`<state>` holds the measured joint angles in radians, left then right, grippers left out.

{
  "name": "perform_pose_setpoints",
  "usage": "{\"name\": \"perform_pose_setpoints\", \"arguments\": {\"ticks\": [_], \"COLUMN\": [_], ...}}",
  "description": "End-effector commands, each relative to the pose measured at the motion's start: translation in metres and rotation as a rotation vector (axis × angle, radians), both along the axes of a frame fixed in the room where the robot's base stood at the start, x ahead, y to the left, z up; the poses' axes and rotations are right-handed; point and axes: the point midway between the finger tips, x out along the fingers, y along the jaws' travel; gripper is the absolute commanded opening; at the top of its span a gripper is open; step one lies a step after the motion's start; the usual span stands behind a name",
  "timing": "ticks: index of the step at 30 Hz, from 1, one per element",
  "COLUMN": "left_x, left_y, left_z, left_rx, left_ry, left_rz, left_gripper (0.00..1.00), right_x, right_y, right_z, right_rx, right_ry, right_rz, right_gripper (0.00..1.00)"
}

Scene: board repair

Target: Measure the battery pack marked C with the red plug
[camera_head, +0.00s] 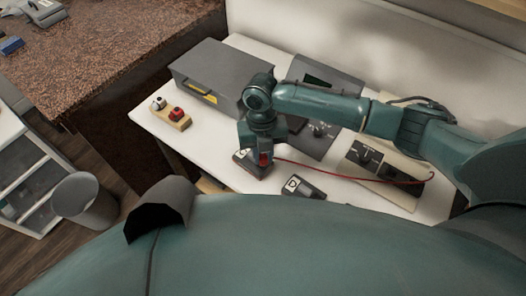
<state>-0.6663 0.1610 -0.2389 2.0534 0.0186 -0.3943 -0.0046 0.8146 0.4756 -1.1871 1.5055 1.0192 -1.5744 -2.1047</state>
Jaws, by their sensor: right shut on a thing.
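My right gripper (264,151) points down at the front of the white table and is shut on the red plug (264,158), of which a bit of red shows. A red cable (345,177) runs from it to the right. A dark battery pack (246,164) lies directly under the gripper. Its letter is hidden, and I cannot tell whether the plug touches it or is seated. A second pack, marked D (302,187), lies to its right, apart from the gripper. My left gripper is not in view.
A grey box (205,66) stands at the back left of the table (150,116). A wooden block with a white and a red knob (178,116) sits in front of it. A grey unit with a dark screen (318,79) is behind my right arm. A board with black parts (366,155) lies right.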

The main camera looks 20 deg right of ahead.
Motion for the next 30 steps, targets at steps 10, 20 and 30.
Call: {"name": "perform_pose_setpoints", "arguments": {"ticks": [10,20,30], "left_x": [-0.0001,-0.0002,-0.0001], "left_y": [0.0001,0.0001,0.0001], "left_z": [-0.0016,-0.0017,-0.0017], "left_rx": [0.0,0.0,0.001], "left_ry": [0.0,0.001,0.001], "left_rz": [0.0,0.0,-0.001], "left_gripper": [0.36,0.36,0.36], "right_x": [-0.0001,0.0,0.0], "right_y": [0.0002,0.0001,0.0], "right_z": [-0.0033,-0.0031,-0.0031], "right_rx": [0.0,0.0,0.0], "right_ry": [0.0,0.0,0.0], "right_rz": [0.0,0.0,0.0], "right_gripper": [0.0,0.37,0.52]}}
